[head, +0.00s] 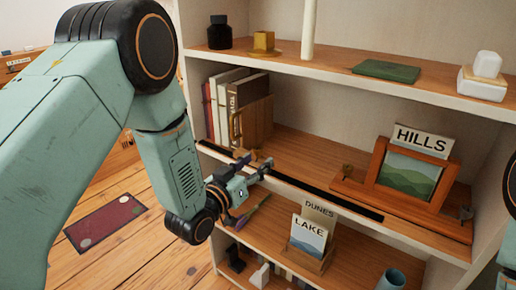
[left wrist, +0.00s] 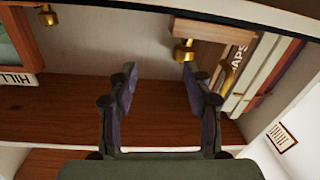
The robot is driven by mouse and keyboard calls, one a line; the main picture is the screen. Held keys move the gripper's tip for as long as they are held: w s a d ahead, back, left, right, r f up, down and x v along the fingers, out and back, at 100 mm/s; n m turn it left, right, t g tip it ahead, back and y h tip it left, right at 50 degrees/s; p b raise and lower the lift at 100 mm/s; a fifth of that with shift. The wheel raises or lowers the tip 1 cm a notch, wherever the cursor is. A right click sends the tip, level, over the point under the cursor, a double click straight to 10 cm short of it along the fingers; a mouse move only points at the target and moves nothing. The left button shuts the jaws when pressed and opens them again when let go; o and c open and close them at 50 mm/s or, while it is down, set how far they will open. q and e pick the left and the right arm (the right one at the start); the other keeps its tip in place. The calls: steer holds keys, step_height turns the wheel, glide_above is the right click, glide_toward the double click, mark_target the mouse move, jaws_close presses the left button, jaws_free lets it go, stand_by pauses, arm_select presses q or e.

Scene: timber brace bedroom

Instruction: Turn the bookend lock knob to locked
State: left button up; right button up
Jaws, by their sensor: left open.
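The wooden bookend (head: 257,122) stands at the right end of a row of books on the middle shelf, with a brass handle on its left. In the left wrist view the bookend (left wrist: 212,28) is at the upper right, with a brass knob (left wrist: 183,52) at its end. In the head view I cannot make out this knob clearly, nor can I read its lock setting. My left gripper (head: 256,165) is at the shelf's front edge, below the bookend. In the wrist view its fingers (left wrist: 160,82) are apart and empty, and the knob appears beyond the right fingertip.
A framed hills picture (head: 412,172) with a HILLS card stands at right on the same shelf. A dark strip (head: 325,196) runs along the shelf front. DUNES and LAKE cards (head: 308,236) stand below. The upper shelf overhangs the bookend. Shelf space right of the bookend is clear.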

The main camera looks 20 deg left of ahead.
mark_target(256, 151)
arm_select(q)
steer(key=shift+w+a+f+y, duration=0.1)
steer(key=shift+w+a+y, duration=0.1)
steer(key=shift+a+y, duration=0.95)
steer(key=w, duration=0.2)
steer(key=w+b, duration=0.1)
steer(key=w, duration=0.1)
steer(key=w+d+b, duration=0.1)
steer(key=w, duration=0.2)
jaws_close()
